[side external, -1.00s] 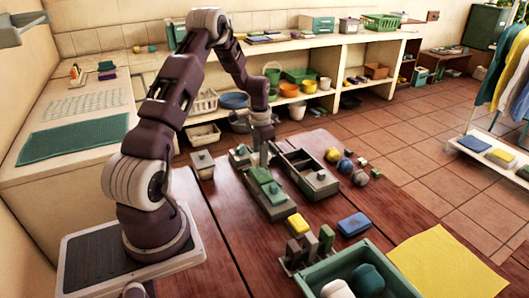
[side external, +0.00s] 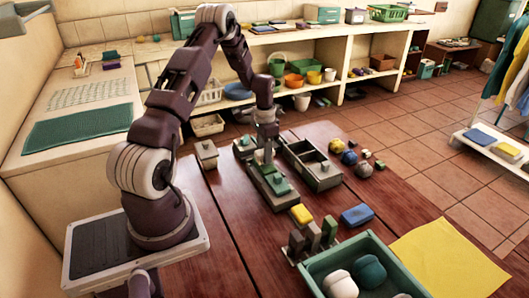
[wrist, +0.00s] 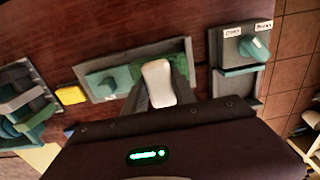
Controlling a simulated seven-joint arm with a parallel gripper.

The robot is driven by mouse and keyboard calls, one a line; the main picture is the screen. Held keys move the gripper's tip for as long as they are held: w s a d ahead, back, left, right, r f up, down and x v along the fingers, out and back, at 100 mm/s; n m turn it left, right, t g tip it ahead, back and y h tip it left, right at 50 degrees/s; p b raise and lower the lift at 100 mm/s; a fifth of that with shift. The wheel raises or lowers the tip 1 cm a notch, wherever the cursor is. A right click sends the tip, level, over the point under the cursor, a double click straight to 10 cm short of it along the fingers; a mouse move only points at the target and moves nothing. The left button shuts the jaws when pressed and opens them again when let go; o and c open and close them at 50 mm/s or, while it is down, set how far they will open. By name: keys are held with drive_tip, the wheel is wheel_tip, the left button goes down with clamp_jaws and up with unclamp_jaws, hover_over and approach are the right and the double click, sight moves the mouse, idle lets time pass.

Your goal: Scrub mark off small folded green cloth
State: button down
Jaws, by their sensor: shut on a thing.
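My gripper (side external: 266,157) points down over the far end of a long grey tray (side external: 285,207). In the wrist view my gripper (wrist: 160,98) is shut on a smooth white block (wrist: 157,76). A textured green patch (wrist: 186,76), which looks like the small folded green cloth, lies in the tray beneath and beside the block. The block and fingers hide part of it, so I cannot see a mark or tell whether the block touches it. A teal piece with a knob (wrist: 110,84) sits at the tray's other end; it also shows in the side view (side external: 280,187).
A grey compartment box (side external: 314,172) stands close beside the tray. A yellow sponge (side external: 301,214), a blue sponge (side external: 357,215), upright blocks (side external: 312,237) and a green crate (side external: 345,254) are nearer the camera. A grey unit with a teal lever (wrist: 253,47) lies beyond the tray.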

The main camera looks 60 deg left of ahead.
drive_tip(key=shift+f, duration=0.55)
